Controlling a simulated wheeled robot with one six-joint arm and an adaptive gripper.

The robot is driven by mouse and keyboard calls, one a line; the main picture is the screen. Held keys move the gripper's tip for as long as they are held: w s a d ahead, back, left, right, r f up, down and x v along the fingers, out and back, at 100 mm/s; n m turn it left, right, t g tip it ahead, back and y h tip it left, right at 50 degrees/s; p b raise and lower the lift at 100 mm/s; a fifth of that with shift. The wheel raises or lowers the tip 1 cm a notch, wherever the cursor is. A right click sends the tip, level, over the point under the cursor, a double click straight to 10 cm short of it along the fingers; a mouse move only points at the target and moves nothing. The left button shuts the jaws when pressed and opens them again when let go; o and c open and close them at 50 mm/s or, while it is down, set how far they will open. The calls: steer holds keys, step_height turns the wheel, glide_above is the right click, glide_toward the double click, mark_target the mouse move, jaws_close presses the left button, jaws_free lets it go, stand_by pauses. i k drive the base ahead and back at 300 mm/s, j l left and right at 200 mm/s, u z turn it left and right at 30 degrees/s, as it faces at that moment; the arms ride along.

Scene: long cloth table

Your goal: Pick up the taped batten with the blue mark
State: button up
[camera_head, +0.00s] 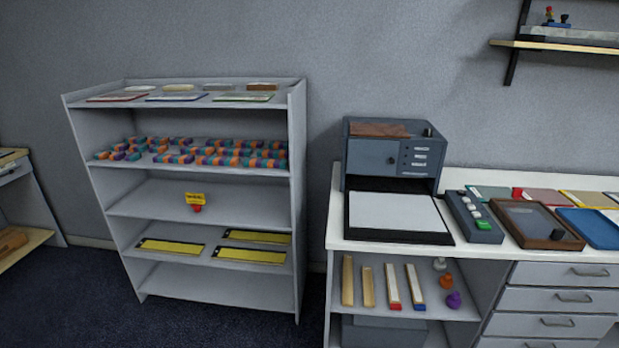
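Several upright wooden battens lean or stand on the open shelf under the white counter. The batten with the blue mark (415,285) is the rightmost; it has a pale taped-looking face and a small blue end at the bottom. Just left of it is a similar batten with a red mark (392,285) at its bottom end. Two plain wooden battens, one taller (347,280) and one shorter (368,287), stand further left. My gripper is not in view.
Right of the battens are an orange object (446,282) and a purple object (453,300). Drawers (560,298) adjoin that shelf on the right. A grey shelf unit (297,200) stands left, with dark floor (75,290) in front of it.

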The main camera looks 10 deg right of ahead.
mark_target(419, 303)
steer(key=i+l, duration=0.65)
steer(key=l, duration=0.3)
steer(key=i+l, duration=0.7)
steer(key=l, duration=0.25)
steer(key=i+l+u, duration=0.1)
steer(key=i+l, duration=0.2)
steer(key=l, duration=0.15)
